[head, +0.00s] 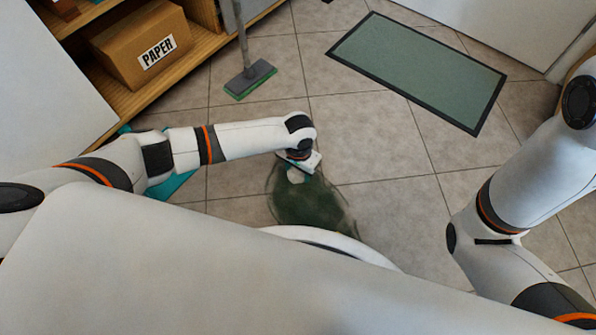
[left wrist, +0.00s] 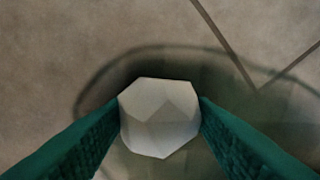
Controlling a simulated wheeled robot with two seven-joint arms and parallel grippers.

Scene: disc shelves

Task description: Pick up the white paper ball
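The white paper ball (head: 296,176) is a small faceted lump at the end of my left arm in the head view, partly covered by the gripper. In the left wrist view the ball (left wrist: 160,117) sits between the two teal fingers of my left gripper (left wrist: 160,112). A finger meets the ball on each side with no visible gap, so the gripper looks closed on it. I cannot tell whether the ball touches the floor. My right arm shows at the right of the head view, but its gripper is out of view.
A dark green, see-through patch (head: 312,207) lies below the ball. A broom head (head: 250,79), a green mat (head: 418,70) and a wooden shelf with a box labelled PAPER (head: 142,45) stand farther back. Tiled floor between them is clear.

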